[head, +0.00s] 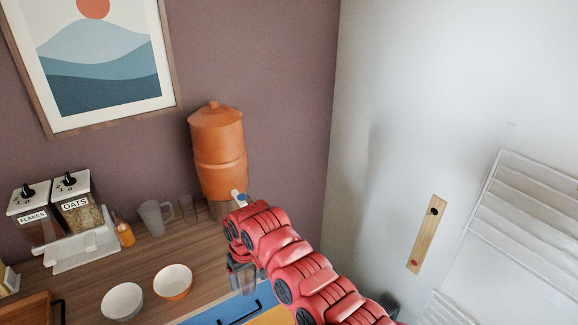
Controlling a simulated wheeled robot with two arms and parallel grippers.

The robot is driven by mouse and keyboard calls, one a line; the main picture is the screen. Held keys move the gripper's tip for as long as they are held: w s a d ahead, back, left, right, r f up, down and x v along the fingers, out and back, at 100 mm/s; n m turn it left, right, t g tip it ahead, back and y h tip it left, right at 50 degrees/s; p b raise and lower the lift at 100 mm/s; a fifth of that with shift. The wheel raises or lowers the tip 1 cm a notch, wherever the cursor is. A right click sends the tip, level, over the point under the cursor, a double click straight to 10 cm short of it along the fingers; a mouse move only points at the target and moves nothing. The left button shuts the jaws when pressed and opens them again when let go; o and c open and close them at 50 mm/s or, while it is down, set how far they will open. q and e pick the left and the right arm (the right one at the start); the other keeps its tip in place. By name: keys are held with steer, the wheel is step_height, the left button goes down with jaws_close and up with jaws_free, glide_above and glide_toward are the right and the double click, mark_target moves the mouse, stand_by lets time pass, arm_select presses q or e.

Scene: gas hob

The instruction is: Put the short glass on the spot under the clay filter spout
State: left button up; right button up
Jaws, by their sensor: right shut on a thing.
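The clay filter (218,160) stands at the back of the wooden counter, with its white and blue spout (240,197) at the lower right. My right arm reaches in from the lower right and covers the area below the spout, so the spot there is hidden. My right gripper (243,264) points down and is shut on a clear glass, apparently the short glass (244,284), in front of the filter near the counter's front edge. The glass is partly hidden by the gripper. My left gripper is not in view.
Another clear glass (187,208) and a grey mug (155,217) stand left of the filter. Two bowls, white (122,301) and orange (173,281), are at the front. A cereal dispenser (78,243) and a small amber bottle (125,233) stand further left.

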steer(key=w+d+r+m+b, duration=0.1)
steer(key=d+r+m, duration=0.1)
steer(key=d, duration=0.8)
steer(key=w+d+r+m+b, duration=0.1)
steer(key=w+d+r+m, duration=0.1)
steer(key=d, duration=0.8)
steer(key=w+d+r+m+h+b, duration=0.1)
steer(key=d+r, duration=0.4)
steer(key=d, duration=0.6)
steer(key=shift+w+r+m+b, duration=0.4)
steer(key=shift+w+m, duration=0.3)
steer(key=shift+m, duration=0.5)
